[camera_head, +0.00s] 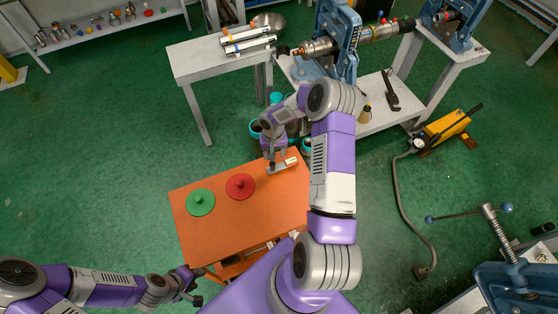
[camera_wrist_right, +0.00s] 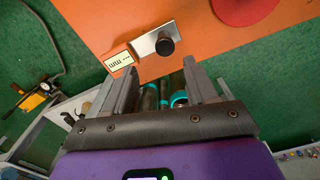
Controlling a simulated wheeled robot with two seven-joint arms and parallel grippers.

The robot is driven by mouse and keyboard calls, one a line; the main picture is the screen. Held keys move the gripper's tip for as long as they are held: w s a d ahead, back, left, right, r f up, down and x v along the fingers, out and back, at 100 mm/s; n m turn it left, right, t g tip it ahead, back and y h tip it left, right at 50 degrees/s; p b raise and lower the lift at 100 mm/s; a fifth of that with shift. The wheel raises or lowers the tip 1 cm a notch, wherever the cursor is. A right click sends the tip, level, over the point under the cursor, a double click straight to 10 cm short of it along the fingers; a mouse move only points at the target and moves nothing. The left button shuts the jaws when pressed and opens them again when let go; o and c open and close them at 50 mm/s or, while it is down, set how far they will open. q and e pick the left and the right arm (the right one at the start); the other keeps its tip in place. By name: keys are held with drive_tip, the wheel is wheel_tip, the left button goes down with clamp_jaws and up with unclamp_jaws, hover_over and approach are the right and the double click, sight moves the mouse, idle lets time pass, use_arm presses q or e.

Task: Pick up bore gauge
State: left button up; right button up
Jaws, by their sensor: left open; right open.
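A small metal piece with a black knob and a pale label marked "mm", which looks like the bore gauge (camera_head: 289,163), lies on the orange table (camera_head: 215,235) near its far right edge. In the right wrist view the gauge (camera_wrist_right: 156,52) lies just beyond my fingertips, between their lines. My right gripper (camera_head: 272,163) is over it, pointing down; its open fingers (camera_wrist_right: 160,72) show apart with nothing between them. My left gripper (camera_head: 197,285) is open and empty at the table's front left. Part of the gauge is hidden by my right gripper in the head view.
A green knobbed disc (camera_head: 200,203) and a red knobbed disc (camera_head: 240,187) lie left of the gauge. A grey bench with pipes (camera_head: 245,47) and a blue vise (camera_head: 338,40) stand behind. A yellow pump (camera_head: 445,128) with a hose is on the floor at right.

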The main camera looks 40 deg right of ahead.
sight(272, 163)
drive_tip(key=f, duration=0.3)
drive_tip(key=a+f+p, duration=0.1)
drive_tip(key=f, duration=0.2)
drive_tip(key=shift+s+a, duration=0.1)
drive_tip(key=shift+s, duration=0.1)
drive_tip(key=shift+c, duration=0.2)
clamp_jaws()
